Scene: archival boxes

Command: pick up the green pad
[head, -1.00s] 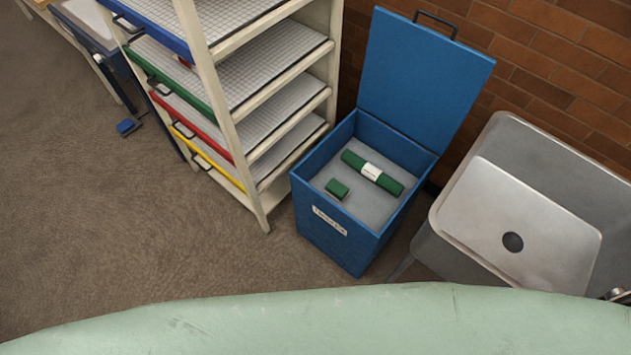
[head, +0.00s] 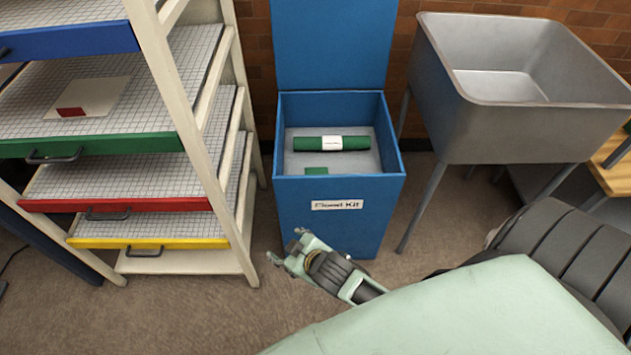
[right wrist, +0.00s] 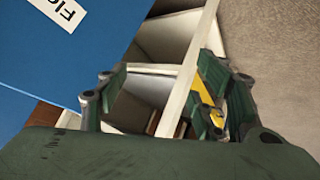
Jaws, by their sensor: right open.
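The green pad (head: 316,171) lies flat inside the blue box (head: 340,222), near its front wall; that wall hides part of the pad. A green roll with a white band (head: 318,144) lies behind it in the same box. The box lid stands open at the back. My right gripper (head: 286,246) is outside the box, low in front of it and to the left, empty, with its fingers apart. In the right wrist view the open fingers (right wrist: 165,100) point past the box's labelled side toward the shelf. My left gripper is in neither view.
A shelf rack (head: 188,120) with pull-out trays stands left of the box. A grey metal sink (head: 520,125) on legs stands to the right. A brick wall is behind. Some brown floor is clear in front of the box.

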